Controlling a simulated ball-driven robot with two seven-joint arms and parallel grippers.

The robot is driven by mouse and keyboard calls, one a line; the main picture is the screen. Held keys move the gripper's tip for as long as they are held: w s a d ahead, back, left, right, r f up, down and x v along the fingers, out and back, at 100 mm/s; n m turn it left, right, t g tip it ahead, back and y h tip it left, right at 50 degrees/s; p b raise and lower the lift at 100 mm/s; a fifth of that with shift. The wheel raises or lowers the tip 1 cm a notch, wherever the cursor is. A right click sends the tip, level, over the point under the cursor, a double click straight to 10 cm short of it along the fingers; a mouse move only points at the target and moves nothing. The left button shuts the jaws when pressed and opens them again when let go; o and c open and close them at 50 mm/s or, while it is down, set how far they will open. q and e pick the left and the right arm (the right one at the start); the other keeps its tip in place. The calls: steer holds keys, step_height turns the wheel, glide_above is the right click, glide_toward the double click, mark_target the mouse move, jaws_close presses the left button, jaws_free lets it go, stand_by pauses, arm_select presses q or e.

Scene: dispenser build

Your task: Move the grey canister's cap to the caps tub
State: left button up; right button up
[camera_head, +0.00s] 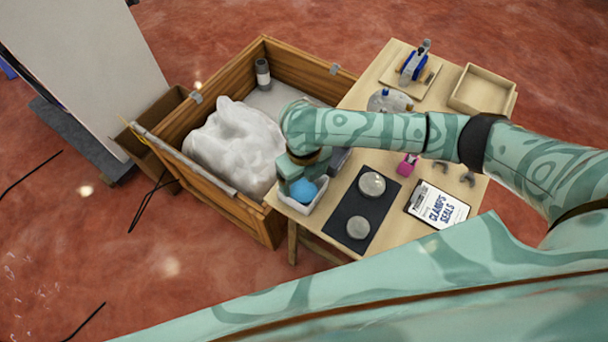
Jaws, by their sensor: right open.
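A small grey canister (262,73) with a pale band stands upright in the far corner of the wooden crate; its cap is too small to make out. A white tub (286,201) at the table's left edge holds something blue (303,190); I take it for the caps tub, but see no label. My right gripper (298,182) points down over this tub and is open. Its fingertips are mostly hidden, and I cannot tell whether they touch the blue thing. My left gripper is not in view.
The wooden crate (205,187) holds a white crumpled bag (235,145). On the table are a black mat (335,222) with two round pieces, a clamps and seals card (437,206), a pink item (407,165), a blue device (413,65) and an empty wooden tray (484,90).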

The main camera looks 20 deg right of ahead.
mark_target(304, 191)
step_height(304, 191, up, 13)
steer(key=p, duration=0.5)
steer(key=shift+f, duration=0.15)
